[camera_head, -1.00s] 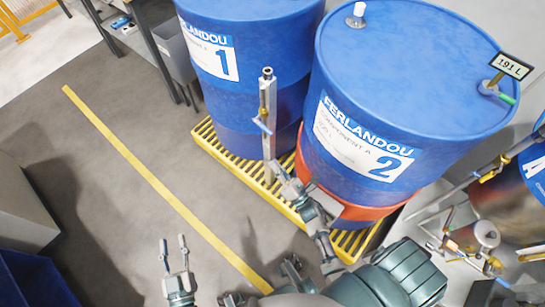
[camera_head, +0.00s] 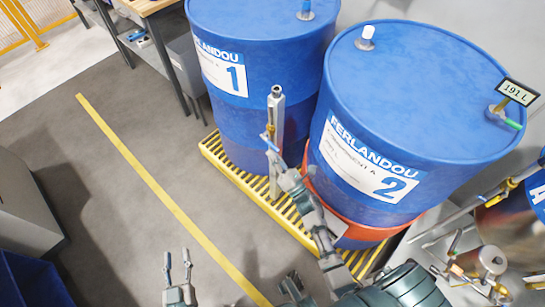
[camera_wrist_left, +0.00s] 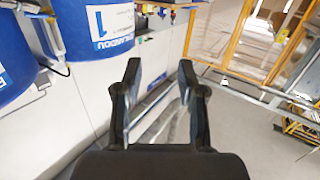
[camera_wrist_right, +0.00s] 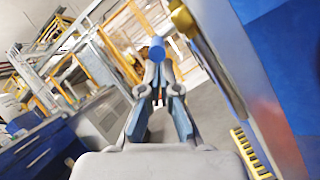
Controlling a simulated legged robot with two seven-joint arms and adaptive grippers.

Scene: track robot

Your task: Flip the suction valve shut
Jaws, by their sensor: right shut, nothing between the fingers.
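The suction valve (camera_head: 266,134) sits on a grey vertical post (camera_head: 276,112) in front of the two blue drums. It has a small blue handle (camera_head: 271,143) that points down and to the right. My right gripper (camera_head: 272,155) is shut and empty, with its fingertips right at the handle's lower end. In the right wrist view the blue handle end (camera_wrist_right: 157,48) shows just beyond the closed fingertips (camera_wrist_right: 157,66); I cannot tell whether they touch. A brass fitting (camera_wrist_right: 186,20) is beside it. My left gripper (camera_head: 178,260) is open and empty over the floor; its spread fingers also show in the left wrist view (camera_wrist_left: 160,75).
Drum 1 (camera_head: 258,40) and drum 2 (camera_head: 420,90) stand on a yellow grated pallet (camera_head: 228,165) behind the post. A gauge reading 191 L (camera_head: 517,91) is on drum 2. Pipes and valves (camera_head: 480,265) are at the lower right.

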